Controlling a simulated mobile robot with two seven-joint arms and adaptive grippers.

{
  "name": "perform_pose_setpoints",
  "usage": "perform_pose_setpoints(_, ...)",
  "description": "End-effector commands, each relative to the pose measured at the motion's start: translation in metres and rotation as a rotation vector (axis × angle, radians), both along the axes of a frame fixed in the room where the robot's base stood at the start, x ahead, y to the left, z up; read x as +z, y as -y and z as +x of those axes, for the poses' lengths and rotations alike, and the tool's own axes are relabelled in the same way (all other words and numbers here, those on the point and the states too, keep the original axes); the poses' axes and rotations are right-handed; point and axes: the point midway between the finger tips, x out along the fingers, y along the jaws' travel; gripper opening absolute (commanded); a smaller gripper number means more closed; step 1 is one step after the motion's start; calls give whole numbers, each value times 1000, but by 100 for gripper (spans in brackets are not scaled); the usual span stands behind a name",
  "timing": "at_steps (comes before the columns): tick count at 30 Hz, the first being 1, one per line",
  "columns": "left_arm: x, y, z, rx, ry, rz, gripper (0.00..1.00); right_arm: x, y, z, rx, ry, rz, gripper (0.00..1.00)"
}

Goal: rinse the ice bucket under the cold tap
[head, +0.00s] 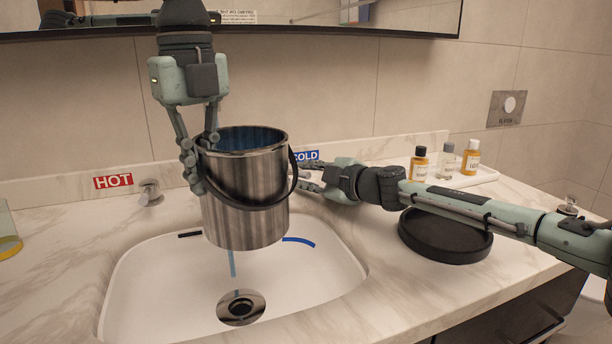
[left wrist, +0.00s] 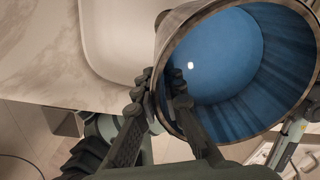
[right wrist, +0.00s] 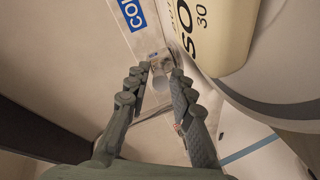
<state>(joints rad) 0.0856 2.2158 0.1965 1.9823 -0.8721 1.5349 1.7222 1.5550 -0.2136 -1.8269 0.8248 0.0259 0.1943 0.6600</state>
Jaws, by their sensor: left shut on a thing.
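The ice bucket (head: 245,200) is a brushed-metal pail with a dark handle. It hangs roughly upright above the white sink basin (head: 150,290). My left gripper (head: 197,165) is shut on its rim at the left; the left wrist view shows the bucket's blue inside (left wrist: 225,60). I cannot tell whether it holds water. My right gripper (head: 310,180) is behind the bucket's right side, below the COLD label (head: 307,156). In the right wrist view its fingers (right wrist: 160,80) are apart, with a small metal tap knob (right wrist: 160,74) between or just beyond the tips. The spout is hidden.
A HOT label (head: 113,181) and hot knob (head: 150,192) are at left. Bottles (head: 446,160) stand on a white tray at right, behind a round black dish (head: 445,238). A thin blue streak (head: 232,262) shows below the bucket, near the drain (head: 241,306). A glass (head: 8,235) is far left.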

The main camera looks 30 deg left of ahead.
Motion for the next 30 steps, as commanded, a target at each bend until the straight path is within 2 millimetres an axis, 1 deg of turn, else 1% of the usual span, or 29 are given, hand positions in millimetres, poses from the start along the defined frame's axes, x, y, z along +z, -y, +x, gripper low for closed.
perform_pose_setpoints(1,2,0,1,0,5,0,0,0,0,0,0,0,0,14)
perform_pose_setpoints(4,2,0,1,0,5,0,0,0,0,0,0,0,0,1)
perform_pose_setpoints(5,2,0,1,0,5,0,0,0,0,0,0,0,0,0)
perform_pose_setpoints(15,2,0,1,0,5,0,0,0,0,0,0,0,0,0)
perform_pose_setpoints(19,2,0,1,0,5,0,0,0,-2,-3,-21,1,-1,0)
perform_pose_setpoints(23,2,0,1,0,5,0,0,1,-5,-11,-92,1,1,0)
perform_pose_setpoints(30,2,0,1,0,5,0,0,1,-12,-25,-268,-2,7,0)
